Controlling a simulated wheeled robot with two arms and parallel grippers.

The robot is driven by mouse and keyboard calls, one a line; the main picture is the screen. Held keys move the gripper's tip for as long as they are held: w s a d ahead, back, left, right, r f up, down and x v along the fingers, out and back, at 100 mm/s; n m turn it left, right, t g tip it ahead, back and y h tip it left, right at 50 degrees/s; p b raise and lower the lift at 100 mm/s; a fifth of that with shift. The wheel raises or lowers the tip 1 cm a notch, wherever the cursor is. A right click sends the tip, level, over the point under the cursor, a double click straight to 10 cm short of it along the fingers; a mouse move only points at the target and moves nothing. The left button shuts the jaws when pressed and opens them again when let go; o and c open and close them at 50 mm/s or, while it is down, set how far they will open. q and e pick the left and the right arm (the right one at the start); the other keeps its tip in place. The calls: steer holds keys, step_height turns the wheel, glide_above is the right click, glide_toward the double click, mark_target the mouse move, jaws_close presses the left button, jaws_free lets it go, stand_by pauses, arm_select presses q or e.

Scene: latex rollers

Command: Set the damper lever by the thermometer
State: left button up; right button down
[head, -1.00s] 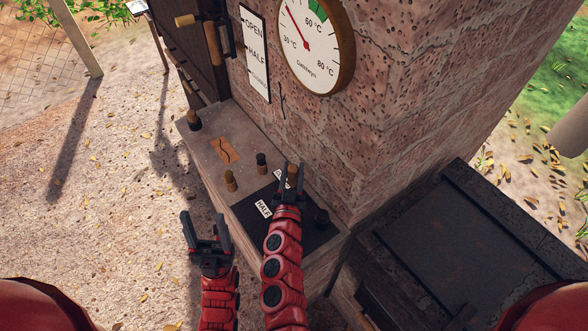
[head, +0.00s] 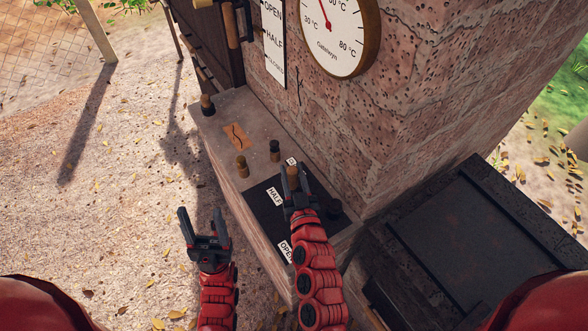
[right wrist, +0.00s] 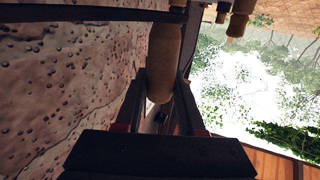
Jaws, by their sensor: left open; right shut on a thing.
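The round thermometer (head: 342,45) hangs on the brick wall; its red needle points up and slightly left, its tip cut off by the top edge. The wall board (head: 274,42) reads OPEN and HALF, with a lower word too small to read surely. A dark lever with wooden handles (head: 232,25) is left of the board. My right gripper (head: 296,184) is shut on a wooden peg (head: 292,172) over the black mat (head: 262,191); the peg also shows between the fingers in the right wrist view (right wrist: 163,60). My left gripper (head: 203,232) is open and empty, left of the ledge.
The mat bears a HALF label (head: 275,197), an OPEN label (head: 286,250) and a partly hidden third. A dark box (head: 470,225) is at right. Sandy ground is clear at left.

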stand_by(0.3)
steer(key=c, duration=0.5)
jaws_free()
steer(key=shift+a, duration=0.1)
steer(key=shift+s+f, duration=0.1)
steer(key=shift+s, duration=0.05)
